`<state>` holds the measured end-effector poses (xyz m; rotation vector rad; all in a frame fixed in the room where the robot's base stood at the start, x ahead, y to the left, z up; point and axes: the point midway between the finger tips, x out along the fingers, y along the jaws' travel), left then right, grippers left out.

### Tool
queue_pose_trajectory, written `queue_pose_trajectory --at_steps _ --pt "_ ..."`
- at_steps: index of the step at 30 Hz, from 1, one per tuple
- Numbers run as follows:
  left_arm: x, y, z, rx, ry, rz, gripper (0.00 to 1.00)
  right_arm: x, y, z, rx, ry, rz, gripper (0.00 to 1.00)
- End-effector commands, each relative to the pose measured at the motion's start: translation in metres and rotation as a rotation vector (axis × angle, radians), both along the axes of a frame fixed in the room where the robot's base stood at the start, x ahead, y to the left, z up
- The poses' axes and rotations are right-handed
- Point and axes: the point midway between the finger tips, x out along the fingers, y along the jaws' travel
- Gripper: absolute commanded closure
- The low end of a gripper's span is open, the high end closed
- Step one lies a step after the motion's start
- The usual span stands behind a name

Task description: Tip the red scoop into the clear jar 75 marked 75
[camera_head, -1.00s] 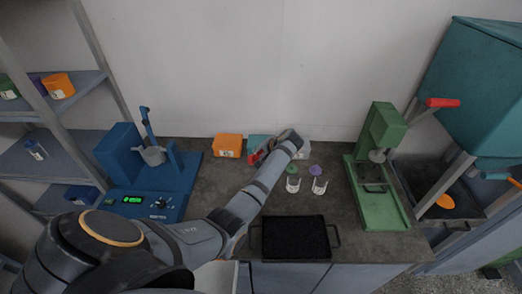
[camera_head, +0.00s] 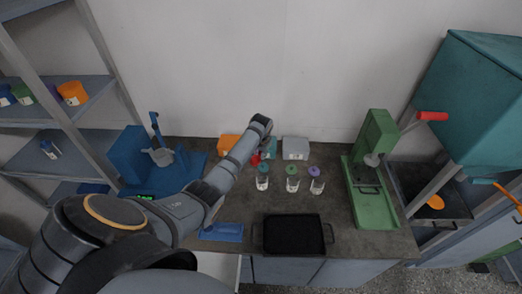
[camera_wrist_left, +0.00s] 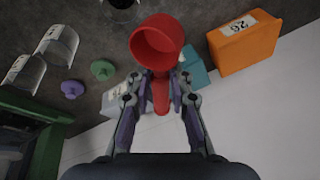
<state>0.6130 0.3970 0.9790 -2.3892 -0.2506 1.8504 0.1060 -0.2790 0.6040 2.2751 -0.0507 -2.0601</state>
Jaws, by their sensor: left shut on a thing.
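My left gripper (camera_head: 263,150) is shut on the handle of the red scoop (camera_head: 256,159), above the back of the bench. In the left wrist view, the fingers (camera_wrist_left: 161,82) flank the handle, and the scoop's round bowl (camera_wrist_left: 157,40) shows beyond them. I cannot tell what it contains. Three clear jars stand in a row in front of the scoop: a left one (camera_head: 262,183), a middle one (camera_head: 292,184) and a right one (camera_head: 317,187). Their marks are too small to read. A green lid (camera_wrist_left: 103,69) and a purple lid (camera_wrist_left: 72,89) lie beside them. My right gripper is out of view.
An orange box (camera_head: 228,143), a teal box (camera_wrist_left: 194,68) and a grey box (camera_head: 295,148) stand along the wall. A black tray (camera_head: 294,235) lies in front of the jars. A green press (camera_head: 375,180) stands right, a blue shaker (camera_head: 128,155) left.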

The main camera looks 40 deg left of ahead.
Motion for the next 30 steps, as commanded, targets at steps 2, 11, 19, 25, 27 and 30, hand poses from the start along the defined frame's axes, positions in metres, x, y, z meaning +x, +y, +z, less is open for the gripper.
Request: queue_pose_trajectory --at_steps 2,11,19,25,27,30 --pt "0.0 0.005 0.007 -0.079 -0.008 0.003 1.0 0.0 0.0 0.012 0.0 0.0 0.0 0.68" --pt "0.0 0.002 0.003 -0.168 -0.017 -0.001 1.0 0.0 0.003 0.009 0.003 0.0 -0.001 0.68" --pt "-0.001 0.008 0.002 -0.352 -0.034 0.004 1.0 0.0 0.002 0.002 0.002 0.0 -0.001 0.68" --pt "0.0 0.007 0.006 -0.516 -0.05 0.0 1.0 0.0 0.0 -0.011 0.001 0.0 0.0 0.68" --pt "0.0 0.006 0.008 -0.525 -0.052 -0.001 1.0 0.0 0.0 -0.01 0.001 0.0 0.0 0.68" --pt "0.0 0.006 0.009 -0.524 -0.051 -0.001 1.0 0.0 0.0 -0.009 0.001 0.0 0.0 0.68"
